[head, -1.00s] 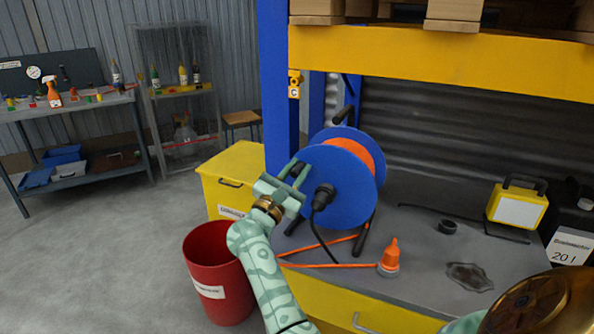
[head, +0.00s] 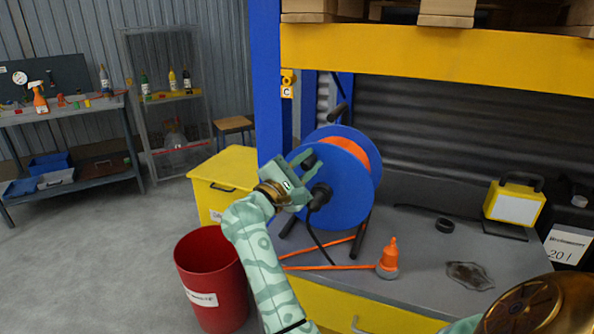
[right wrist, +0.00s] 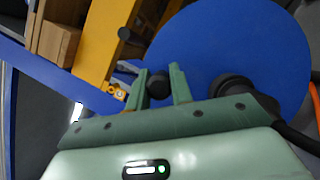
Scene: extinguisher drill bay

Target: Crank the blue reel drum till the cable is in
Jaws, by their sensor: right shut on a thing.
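The blue reel drum (head: 345,205) stands on a black frame on the grey worktop, with orange cable (head: 352,149) wound on it. Orange cable (head: 325,267) also lies on the worktop, running to an orange plug-like piece (head: 388,257) with a grey base. My right gripper (head: 306,163) is at the drum's near face, shut on the black crank knob (head: 310,162). In the right wrist view the knob (right wrist: 159,85) sits between the two green fingers. My left gripper is not in view.
A blue post (head: 266,90) and yellow beam (head: 430,58) frame the reel. A yellow box (head: 235,170) and red bin (head: 213,280) stand left of the worktop.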

